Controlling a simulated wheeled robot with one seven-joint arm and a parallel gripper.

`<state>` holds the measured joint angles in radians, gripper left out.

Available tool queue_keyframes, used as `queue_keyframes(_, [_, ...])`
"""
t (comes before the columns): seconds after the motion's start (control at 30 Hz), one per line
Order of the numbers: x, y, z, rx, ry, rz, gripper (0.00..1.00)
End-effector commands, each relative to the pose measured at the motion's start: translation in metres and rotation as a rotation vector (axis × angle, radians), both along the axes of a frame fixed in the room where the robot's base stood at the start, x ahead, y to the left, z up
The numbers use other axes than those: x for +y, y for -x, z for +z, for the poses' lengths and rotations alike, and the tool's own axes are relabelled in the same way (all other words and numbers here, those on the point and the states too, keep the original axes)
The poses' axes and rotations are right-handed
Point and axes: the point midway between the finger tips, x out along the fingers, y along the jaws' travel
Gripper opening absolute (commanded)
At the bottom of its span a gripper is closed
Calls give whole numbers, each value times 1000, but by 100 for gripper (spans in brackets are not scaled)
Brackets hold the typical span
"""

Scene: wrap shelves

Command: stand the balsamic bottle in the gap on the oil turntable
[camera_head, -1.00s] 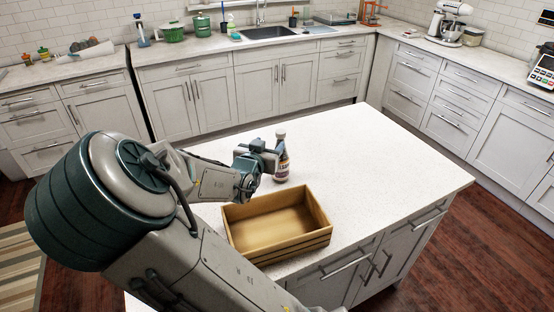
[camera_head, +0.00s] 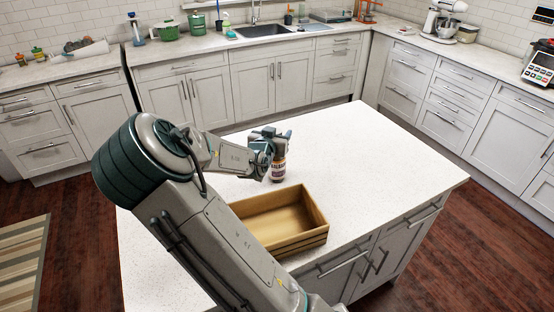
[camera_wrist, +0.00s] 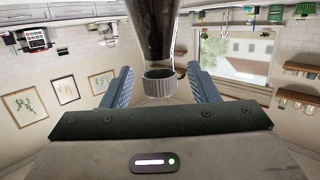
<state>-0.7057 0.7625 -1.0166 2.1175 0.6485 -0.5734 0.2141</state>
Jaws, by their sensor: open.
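A dark bottle with a pale label (camera_head: 279,171) stands upright on the white island top, behind the wooden crate. I take it for the balsamic bottle, though its label is too small to read. My gripper (camera_head: 272,142) is at the bottle's upper part, hiding its neck and cap. In the wrist view the dark bottle (camera_wrist: 153,28) appears upside down, its ribbed grey cap between the two blue fingers of my gripper (camera_wrist: 161,72). The fingers are open, with a gap visible on each side of the cap. No oil turntable shows in either view.
An open, empty wooden crate (camera_head: 318,218) sits in front of the bottle on the island (camera_head: 375,150). The island top to the right is clear. Back counters hold a sink (camera_head: 262,31), a green pot (camera_head: 168,30) and a stand mixer (camera_head: 442,18).

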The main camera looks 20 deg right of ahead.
Motion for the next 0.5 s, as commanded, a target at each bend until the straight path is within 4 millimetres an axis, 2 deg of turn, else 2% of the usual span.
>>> queue_keyframes(0.17, [-12, -12, -2, 0, 2, -1, 54])
queue_keyframes(0.47, [-13, -15, -4, -1, -1, 1, 54])
queue_keyframes(0.5, [-13, -15, -4, -1, -1, 1, 43])
